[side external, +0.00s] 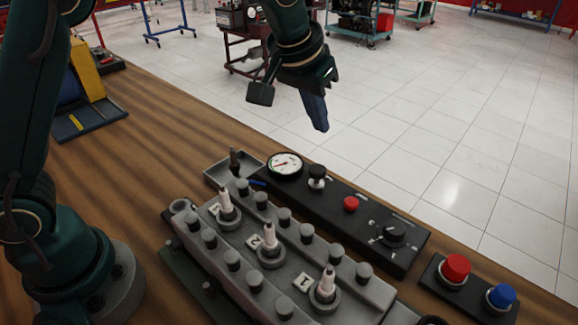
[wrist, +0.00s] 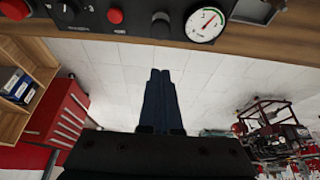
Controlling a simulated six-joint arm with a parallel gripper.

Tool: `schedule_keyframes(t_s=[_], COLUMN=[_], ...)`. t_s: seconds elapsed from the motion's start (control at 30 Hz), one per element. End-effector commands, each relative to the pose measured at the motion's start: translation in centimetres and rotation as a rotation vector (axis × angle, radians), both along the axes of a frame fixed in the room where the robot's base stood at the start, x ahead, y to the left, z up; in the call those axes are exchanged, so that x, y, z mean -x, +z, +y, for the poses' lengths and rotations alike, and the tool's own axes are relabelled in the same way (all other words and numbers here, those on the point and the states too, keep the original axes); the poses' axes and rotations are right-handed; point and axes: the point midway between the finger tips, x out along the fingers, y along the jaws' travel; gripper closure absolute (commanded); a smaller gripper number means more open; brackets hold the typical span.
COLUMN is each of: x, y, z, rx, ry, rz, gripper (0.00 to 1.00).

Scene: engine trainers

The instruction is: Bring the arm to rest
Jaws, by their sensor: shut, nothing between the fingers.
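My gripper (side external: 318,122) hangs in the air beyond the bench's far edge in the side external view, its fingers pointing down. In the wrist view my gripper (wrist: 160,74) shows its two dark fingers side by side, shut with nothing between them. The fingers touch nothing. My arm's base stands on the wooden bench (side external: 150,125) at the left.
An engine block (side external: 305,250) with several upright plugs sits at the front of the bench. Behind it are a control panel (side external: 338,205) with a gauge (side external: 285,165) and a small tray (side external: 216,177). A red button (side external: 456,268) and blue button (side external: 501,296) stand at right.

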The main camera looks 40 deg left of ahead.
Motion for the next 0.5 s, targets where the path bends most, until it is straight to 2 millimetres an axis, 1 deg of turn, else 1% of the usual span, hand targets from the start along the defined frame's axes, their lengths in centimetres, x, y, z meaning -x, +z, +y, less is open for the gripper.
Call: schedule_keyframes(t_s=[0.03,0.1,0.17,0.23,0.3,0.4,0.5], x=[0.0,0.5,1.5,3.1,4.9,7.7,10.6], y=[1.3,3.1,4.6,6.1,7.1,8.0,8.2], z=[0.4,1.2,2.0,3.0,3.8,5.0,5.9], rx=[0.007,0.016,0.024,0.03,0.034,0.035,0.033], ry=[0.01,0.027,0.043,0.058,0.068,0.077,0.081], rz=[-0.03,-0.064,-0.089,-0.114,-0.132,-0.151,-0.165], gripper=[1.0,1.0,1.0,1.0,1.0,1.0,1.0])
